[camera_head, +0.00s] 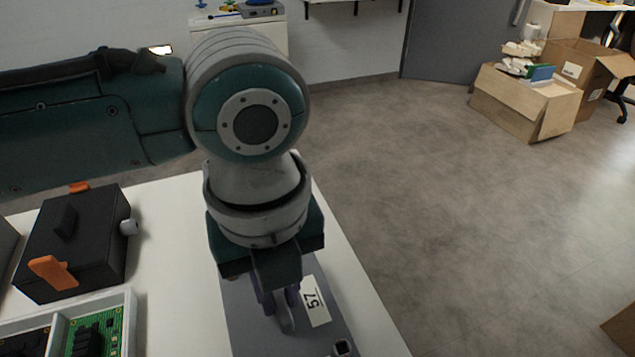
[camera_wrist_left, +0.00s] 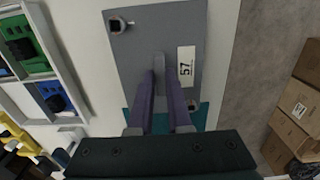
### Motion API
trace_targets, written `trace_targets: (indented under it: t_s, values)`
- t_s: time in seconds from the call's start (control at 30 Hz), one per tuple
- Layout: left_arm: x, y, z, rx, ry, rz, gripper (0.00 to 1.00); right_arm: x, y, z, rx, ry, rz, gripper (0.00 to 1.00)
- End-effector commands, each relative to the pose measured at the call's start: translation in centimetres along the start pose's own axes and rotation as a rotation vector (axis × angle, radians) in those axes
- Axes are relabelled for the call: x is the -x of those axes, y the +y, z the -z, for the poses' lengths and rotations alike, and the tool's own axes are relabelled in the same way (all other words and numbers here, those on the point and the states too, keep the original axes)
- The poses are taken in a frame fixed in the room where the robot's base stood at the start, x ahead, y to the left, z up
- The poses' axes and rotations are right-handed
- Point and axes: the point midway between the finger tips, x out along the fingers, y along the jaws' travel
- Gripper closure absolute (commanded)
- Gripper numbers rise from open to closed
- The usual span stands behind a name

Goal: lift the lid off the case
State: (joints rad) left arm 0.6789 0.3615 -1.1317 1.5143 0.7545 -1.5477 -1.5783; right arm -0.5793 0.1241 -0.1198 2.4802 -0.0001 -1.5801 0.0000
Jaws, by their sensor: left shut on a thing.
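A flat grey lid (camera_head: 252,318) with a white label reading 57 lies below my left gripper near the right edge of the white table. The left wrist view shows the lid (camera_wrist_left: 135,55) from above, with a raised grey handle (camera_wrist_left: 159,62) in its middle and a dark square fitting at one corner. My left gripper (camera_head: 284,312) points down with its purple fingers shut on the handle; it also shows in the left wrist view (camera_wrist_left: 167,80). The case under the lid is hidden, and I cannot tell whether the lid is raised. My right gripper is not in view.
A black box (camera_head: 78,240) with orange latches and a white tray (camera_head: 128,310) of green circuit boards stand left on the white table (camera_head: 172,235). Open cartons (camera_head: 527,100) stand on the floor at the back right.

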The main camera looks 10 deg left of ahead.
Motion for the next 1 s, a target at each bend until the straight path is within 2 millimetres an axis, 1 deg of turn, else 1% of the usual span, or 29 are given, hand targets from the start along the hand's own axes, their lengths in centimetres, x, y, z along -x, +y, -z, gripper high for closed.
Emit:
trace_targets:
  t_s: [0.17, 0.27, 0.37, 0.6, 0.7, 0.83, 0.9, 1.0]
  values:
    - [1.4, -0.1, -0.1, 0.000, -0.001, 0.002, 1.00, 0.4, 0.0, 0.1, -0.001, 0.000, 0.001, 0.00]
    - [3.1, -0.1, -0.1, -0.001, -0.003, 0.003, 1.00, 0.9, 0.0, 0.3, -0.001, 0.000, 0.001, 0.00]
    - [5.6, -0.1, -0.1, -0.001, -0.003, 0.006, 1.00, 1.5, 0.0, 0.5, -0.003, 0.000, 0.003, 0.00]
    - [13.0, -0.1, -0.1, -0.002, -0.004, 0.007, 1.00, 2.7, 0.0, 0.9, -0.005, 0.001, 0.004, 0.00]
    - [15.6, -0.1, -0.1, -0.001, -0.004, 0.005, 1.00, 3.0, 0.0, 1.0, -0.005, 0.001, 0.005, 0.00]
    - [18.1, -0.1, -0.1, -0.001, -0.003, 0.004, 1.00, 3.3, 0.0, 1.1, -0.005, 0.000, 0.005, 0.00]
    - [18.9, -0.1, 0.0, 0.000, -0.001, 0.002, 1.00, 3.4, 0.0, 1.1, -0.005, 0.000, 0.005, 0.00]
    - [19.7, -0.1, 0.0, 0.000, 0.000, 0.002, 1.00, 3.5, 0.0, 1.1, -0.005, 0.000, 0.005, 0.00]
